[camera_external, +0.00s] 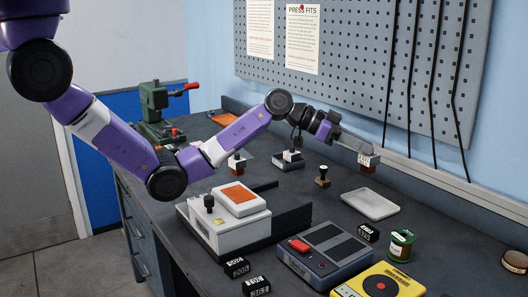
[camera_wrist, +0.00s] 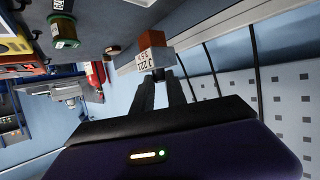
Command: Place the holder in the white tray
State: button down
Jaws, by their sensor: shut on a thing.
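My gripper (camera_external: 352,142) is shut on the holder (camera_external: 368,159), a small grey block with a white printed label and a reddish-brown part. It is held in the air near the pegboard wall, above and behind the white tray (camera_external: 370,204). In the wrist view my gripper's dark fingers (camera_wrist: 161,92) end at the holder (camera_wrist: 152,58), whose label faces the camera. The white tray is a shallow, empty rectangle lying flat on the dark bench. I cannot make out the tray in the wrist view.
A black labelled block (camera_external: 368,232), a green spool (camera_external: 401,246) and a grey device (camera_external: 325,254) stand in front of the tray. A dark-knobbed stamp (camera_external: 322,175) stands left of it. A yellow device (camera_external: 380,283) is at the front. The pegboard (camera_external: 400,60) rises behind.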

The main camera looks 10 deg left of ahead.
notch_tip(320, 180, down, 11)
jog(key=shift+r+p, duration=0.1)
jog(key=shift+p, duration=0.3)
jog(key=c, duration=1.8)
grip_release()
jog(key=shift+f, duration=0.3)
jog(key=o, duration=0.5)
jog(key=shift+c, duration=0.2)
jog(key=shift+r, duration=0.1)
jog(key=shift+r, duration=0.15)
jog(key=b+v, duration=0.1)
jog(key=v, duration=1.1)
jog(key=shift+a, duration=0.1)
